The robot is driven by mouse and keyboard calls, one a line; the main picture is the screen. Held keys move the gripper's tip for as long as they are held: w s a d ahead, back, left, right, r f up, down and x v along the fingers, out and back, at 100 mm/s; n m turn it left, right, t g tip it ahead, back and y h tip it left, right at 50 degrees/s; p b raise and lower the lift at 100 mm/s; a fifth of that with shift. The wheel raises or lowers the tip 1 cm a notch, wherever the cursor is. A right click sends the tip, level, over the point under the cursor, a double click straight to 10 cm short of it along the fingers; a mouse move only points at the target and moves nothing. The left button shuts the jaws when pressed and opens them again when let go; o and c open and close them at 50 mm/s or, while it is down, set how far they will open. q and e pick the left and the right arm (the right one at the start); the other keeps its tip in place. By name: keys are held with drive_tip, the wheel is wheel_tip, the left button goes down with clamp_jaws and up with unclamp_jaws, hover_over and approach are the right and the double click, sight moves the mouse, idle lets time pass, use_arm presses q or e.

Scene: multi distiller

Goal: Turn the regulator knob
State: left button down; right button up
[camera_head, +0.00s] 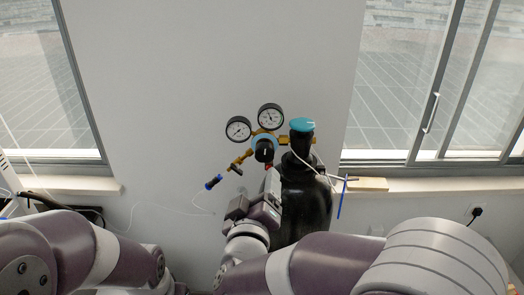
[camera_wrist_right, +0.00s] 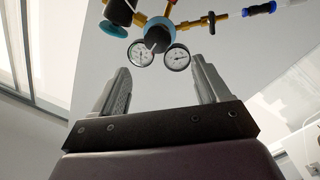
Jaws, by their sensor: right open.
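The regulator has a black knob (camera_head: 264,152) with a blue ring behind it, below two round white gauges (camera_head: 254,121) on brass fittings. It stands beside the black gas cylinder (camera_head: 305,200), which has a blue-topped valve (camera_head: 302,125). My right gripper (camera_head: 270,180) is just below the knob in the head view. In the right wrist view the gripper (camera_wrist_right: 162,72) is open and empty. The knob (camera_wrist_right: 158,38) shows beyond the fingertips, between their lines and apart from them. My left gripper is not in view; only my left arm shows.
A brass branch with a blue-and-black hose end (camera_head: 213,182) sticks out left of the regulator. A thin white tube loops near the cylinder. Windows and sills flank the plain white wall (camera_head: 180,80). A small wooden block (camera_head: 368,184) lies on the right sill.

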sight(264, 156)
drive_tip(key=w+p, duration=0.1)
drive_tip(key=w, duration=0.2)
drive_tip(key=w+p, duration=0.1)
drive_tip(key=w, duration=0.3)
drive_tip(key=w+d+p, duration=0.1)
drive_tip(key=w, duration=0.3)
drive_tip(key=shift+r+p, duration=0.1)
drive_tip(key=shift+p, duration=0.25)
drive_tip(key=shift+w+d, duration=0.2)
drive_tip(key=shift+w, duration=0.1)
drive_tip(key=shift+w+d, duration=0.15)
drive_tip(key=shift+d, duration=0.05)
drive_tip(key=shift+a, duration=0.2)
drive_tip(key=shift+w, duration=0.1)
drive_tip(key=c, duration=0.3)
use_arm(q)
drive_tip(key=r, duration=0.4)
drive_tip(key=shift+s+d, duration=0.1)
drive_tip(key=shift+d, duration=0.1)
use_arm(e)
drive_tip(key=c, duration=0.7)
